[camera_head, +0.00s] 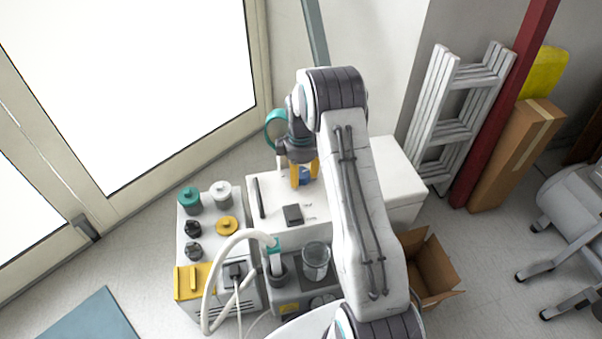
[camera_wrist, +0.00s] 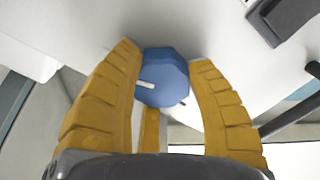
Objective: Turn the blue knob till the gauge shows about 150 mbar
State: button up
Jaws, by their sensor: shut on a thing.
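The blue knob (camera_wrist: 165,70) sits between the yellow fingers of my gripper (camera_wrist: 168,85) in the wrist view. It is faceted, with a white mark on it pointing left. My gripper is shut on the knob. In the head view, a little of the knob (camera_head: 304,176) shows between the fingertips of my gripper (camera_head: 305,174), over the far part of the white cabinet top (camera_head: 285,222). A teal-rimmed round part (camera_head: 269,125), perhaps the gauge, stands just left of my wrist, partly hidden by it. No dial reading is visible in either view.
A black handle (camera_head: 258,198) and a dark box (camera_head: 293,214) lie on the white top. At left stands a unit with green, white, yellow and black knobs (camera_head: 193,228). A white hose (camera_head: 212,285) arches in front. A cardboard box (camera_head: 430,265) is at right.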

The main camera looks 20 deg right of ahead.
aim_at(300, 172)
jog(key=o, duration=0.9)
jog(key=shift+a, duration=0.1)
notch_tip(300, 172, up, 12)
dwell(0.6)
